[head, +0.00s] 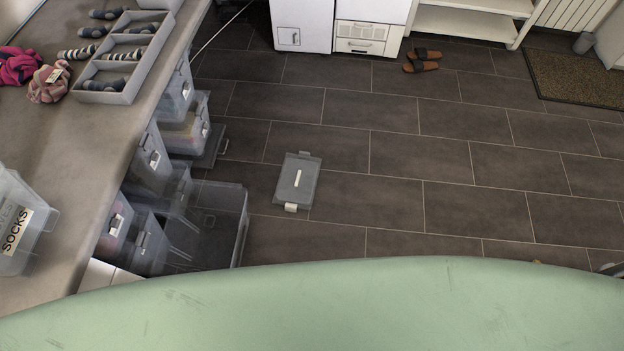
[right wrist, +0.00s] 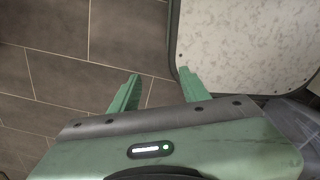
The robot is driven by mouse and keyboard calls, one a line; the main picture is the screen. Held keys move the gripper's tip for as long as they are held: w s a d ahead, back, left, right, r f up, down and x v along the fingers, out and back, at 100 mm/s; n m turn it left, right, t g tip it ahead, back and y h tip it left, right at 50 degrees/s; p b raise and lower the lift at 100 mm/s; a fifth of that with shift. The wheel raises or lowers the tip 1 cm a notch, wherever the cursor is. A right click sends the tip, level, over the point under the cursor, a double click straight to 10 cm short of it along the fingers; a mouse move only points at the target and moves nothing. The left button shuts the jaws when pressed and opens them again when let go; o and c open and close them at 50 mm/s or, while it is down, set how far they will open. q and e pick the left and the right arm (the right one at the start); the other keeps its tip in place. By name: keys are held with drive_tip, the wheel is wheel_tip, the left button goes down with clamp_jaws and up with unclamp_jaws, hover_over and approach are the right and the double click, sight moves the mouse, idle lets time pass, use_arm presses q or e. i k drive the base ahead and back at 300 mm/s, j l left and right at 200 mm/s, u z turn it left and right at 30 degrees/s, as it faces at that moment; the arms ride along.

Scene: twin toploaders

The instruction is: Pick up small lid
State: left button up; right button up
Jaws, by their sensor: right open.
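A small grey translucent lid (head: 297,182) lies flat on the dark tiled floor in the head view. It has a pale clip at each short end and a white strip on top. My right gripper (right wrist: 160,76) shows in the right wrist view with its two green fingers apart and nothing between them. The lid cannot be made out in that view. My left gripper is not in view.
An open translucent bin (head: 215,225) stands on the floor left of the lid, beside several bins under the counter (head: 100,135). A pale speckled panel with a dark rim (right wrist: 240,40) is close to the right gripper's right finger. Slippers (head: 421,66) lie farther back. Floor right of the lid is clear.

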sight(298, 177)
drive_tip(key=u, duration=2.1)
drive_tip(key=z, duration=2.1)
drive_tip(key=i+l+u, duration=0.25)
drive_tip(key=i+l, duration=0.9)
drive_tip(key=l, duration=0.15)
